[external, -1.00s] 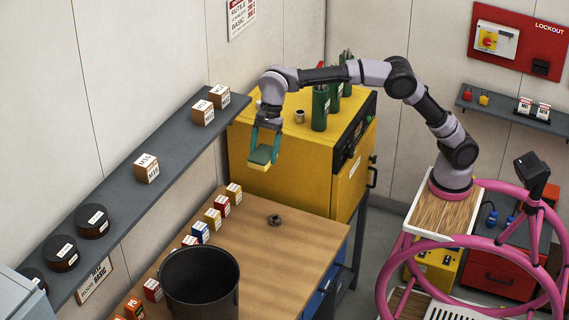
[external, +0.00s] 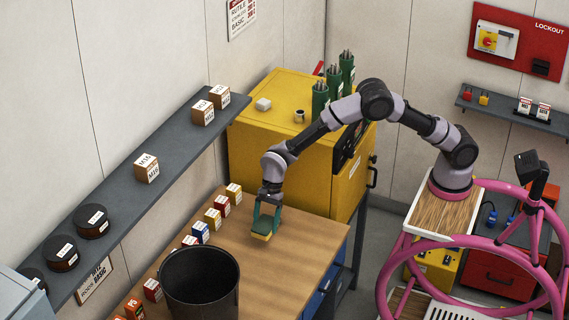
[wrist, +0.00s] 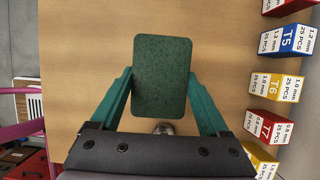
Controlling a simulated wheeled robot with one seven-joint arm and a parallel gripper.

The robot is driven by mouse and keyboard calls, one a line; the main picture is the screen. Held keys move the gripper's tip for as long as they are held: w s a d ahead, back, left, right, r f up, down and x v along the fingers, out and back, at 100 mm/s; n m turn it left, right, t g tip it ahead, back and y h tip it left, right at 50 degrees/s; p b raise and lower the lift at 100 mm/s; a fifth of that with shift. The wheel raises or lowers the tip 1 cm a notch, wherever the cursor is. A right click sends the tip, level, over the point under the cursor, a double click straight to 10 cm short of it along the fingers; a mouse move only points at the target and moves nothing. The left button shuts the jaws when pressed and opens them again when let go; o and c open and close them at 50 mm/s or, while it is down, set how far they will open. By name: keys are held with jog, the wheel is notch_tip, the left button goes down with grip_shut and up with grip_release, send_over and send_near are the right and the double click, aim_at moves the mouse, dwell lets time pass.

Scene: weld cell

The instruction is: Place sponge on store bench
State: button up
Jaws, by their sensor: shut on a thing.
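The sponge (external: 262,236), green on one face and yellow below, is held between the fingers of my gripper (external: 265,222). In the wrist view the green face of the sponge (wrist: 162,76) fills the space between the teal fingers of my gripper (wrist: 165,100). The wooden store bench (external: 300,258) lies under it. The sponge is low over the bench top or on it; I cannot tell whether it touches. A small round metal part shows partly below the sponge in the wrist view (wrist: 163,128).
A black bin (external: 200,285) stands at the bench's front. Several small labelled boxes (external: 213,218) line the bench's wall side. A yellow cabinet (external: 290,150) stands behind, and a grey shelf (external: 125,190) runs along the wall. The bench to the right of the gripper is clear.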

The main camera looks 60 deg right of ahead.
aim_at(269, 218)
jog(key=shift+f, duration=3.6)
jog(key=shift+f, duration=0.15)
jog(key=o, duration=1.2)
jog(key=shift+c, duration=0.2)
jog(key=v, duration=1.2)
jog(key=shift+d+r, duration=0.1)
jog(key=shift+r, duration=0.15)
